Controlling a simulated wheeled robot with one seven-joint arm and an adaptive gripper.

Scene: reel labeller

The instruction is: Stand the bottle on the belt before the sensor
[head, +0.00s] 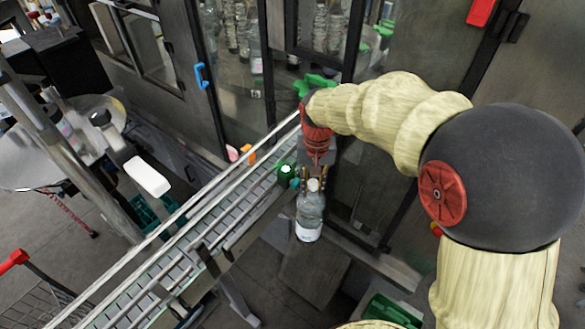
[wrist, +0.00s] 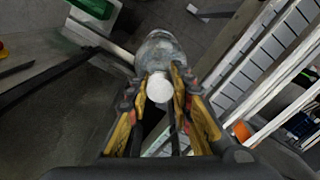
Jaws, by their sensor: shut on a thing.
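A clear bottle (head: 310,214) with a white cap and a pale label hangs upright below my gripper (head: 315,184) in the head view. My gripper is shut on its neck. In the wrist view the bottle (wrist: 160,52) shows between the two fingers of my gripper (wrist: 160,88), with its round white cap towards the camera. The belt (head: 172,273) runs diagonally on the left of the bottle, and the bottle is beside it, off its near side. The belt also shows at the upper right in the wrist view (wrist: 262,62). A green-and-dark round part (head: 286,172), perhaps the sensor, sits at the belt's edge.
Metal guide rails (head: 232,232) run along the belt. A glass-doored cabinet (head: 228,90) with several bottles inside stands behind. A white box-shaped part (head: 147,177) on a labelling machine stands left of the belt. A green crate (head: 390,312) is on the floor at lower right.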

